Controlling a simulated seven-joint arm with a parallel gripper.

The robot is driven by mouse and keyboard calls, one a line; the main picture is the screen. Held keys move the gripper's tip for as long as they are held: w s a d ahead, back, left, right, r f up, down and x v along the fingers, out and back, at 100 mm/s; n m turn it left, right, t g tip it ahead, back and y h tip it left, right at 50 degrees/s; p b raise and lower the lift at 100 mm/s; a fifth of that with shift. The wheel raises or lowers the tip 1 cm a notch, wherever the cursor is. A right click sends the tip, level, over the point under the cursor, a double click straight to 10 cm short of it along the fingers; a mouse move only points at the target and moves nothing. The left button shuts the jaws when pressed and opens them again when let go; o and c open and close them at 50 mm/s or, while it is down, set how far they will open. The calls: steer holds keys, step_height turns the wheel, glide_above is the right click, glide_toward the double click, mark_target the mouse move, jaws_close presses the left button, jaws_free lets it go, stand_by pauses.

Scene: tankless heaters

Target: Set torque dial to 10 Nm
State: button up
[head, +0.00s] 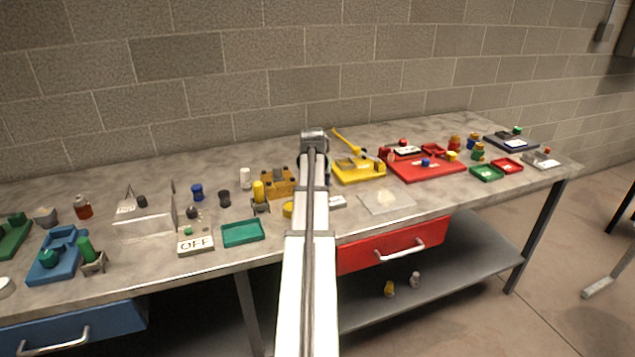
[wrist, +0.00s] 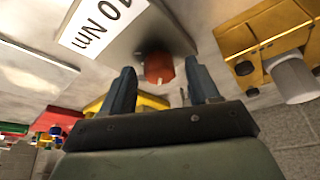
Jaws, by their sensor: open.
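In the wrist view, the torque dial is a small red-orange knob (wrist: 158,67) on a grey metal plate (wrist: 140,40). The plate carries a white label reading "10 Nm" (wrist: 100,22). A small pale mark shows on the knob's near edge; where it points is too small to tell. My gripper (wrist: 160,76) is open, with one dark finger on each side of the knob. I cannot tell whether the fingers touch it. In the head view my arm hides the knob and my fingers; a bit of pale plate (head: 338,201) shows just right of the arm.
A yellow block (wrist: 265,45) with a grey cylinder stands close on the right in the wrist view; the block also shows left of my arm in the head view (head: 279,183). A yellow tray (head: 360,177) and a red tray (head: 428,170) lie to the right.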

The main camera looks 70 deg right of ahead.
steer(key=shift+r, duration=0.1)
steer(key=v, duration=1.3)
steer(key=shift+r, duration=0.3)
steer(key=shift+a, duration=0.1)
